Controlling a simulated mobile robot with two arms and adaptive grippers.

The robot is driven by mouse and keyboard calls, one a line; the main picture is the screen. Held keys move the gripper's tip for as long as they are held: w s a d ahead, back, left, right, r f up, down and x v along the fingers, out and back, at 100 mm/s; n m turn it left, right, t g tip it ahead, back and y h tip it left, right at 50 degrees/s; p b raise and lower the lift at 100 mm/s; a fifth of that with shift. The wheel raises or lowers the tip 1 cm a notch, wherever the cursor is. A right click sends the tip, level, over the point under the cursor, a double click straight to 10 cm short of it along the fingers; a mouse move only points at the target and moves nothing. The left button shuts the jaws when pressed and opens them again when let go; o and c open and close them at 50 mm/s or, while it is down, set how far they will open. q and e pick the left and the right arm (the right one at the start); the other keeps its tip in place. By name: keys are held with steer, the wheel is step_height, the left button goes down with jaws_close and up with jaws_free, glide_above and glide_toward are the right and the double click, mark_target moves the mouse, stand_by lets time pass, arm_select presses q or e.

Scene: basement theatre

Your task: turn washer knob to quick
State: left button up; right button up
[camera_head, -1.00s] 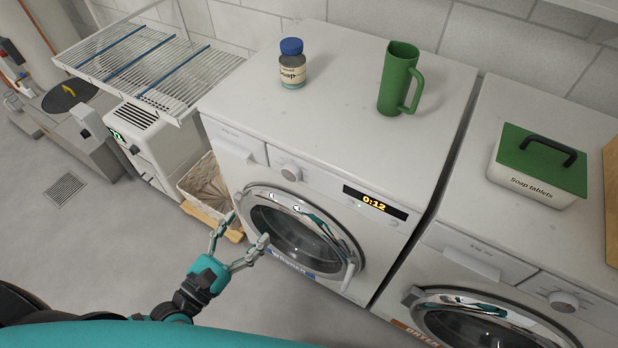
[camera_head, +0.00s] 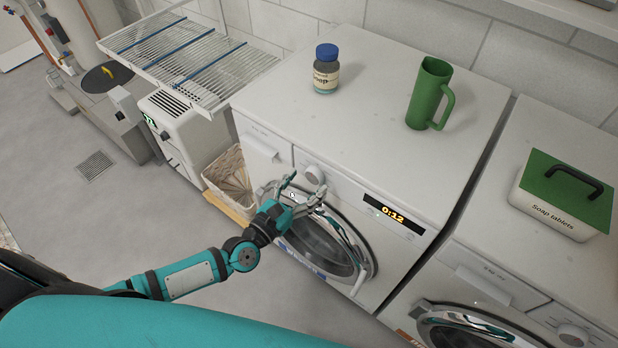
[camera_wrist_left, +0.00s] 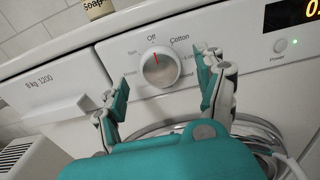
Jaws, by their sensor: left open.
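The washer (camera_head: 390,165) is the white machine in the middle of the head view, with a round door and a lit display (camera_head: 394,214) reading 0:12. My right gripper is out of view.
A soap bottle (camera_head: 326,70) and a green mug (camera_head: 429,94) stand on the washer. A dryer (camera_head: 475,270) with a soap tablets box (camera_head: 560,198) is at right. A drying rack (camera_head: 185,60) and a basket (camera_head: 228,180) are at left.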

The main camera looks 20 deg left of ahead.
arm_select(q)
steer(key=shift+x, duration=0.9)
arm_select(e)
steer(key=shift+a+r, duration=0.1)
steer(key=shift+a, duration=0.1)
arm_select(q)
steer(key=c, duration=1.2)
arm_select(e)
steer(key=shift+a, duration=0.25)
arm_select(q)
steer(key=shift+m, duration=0.3)
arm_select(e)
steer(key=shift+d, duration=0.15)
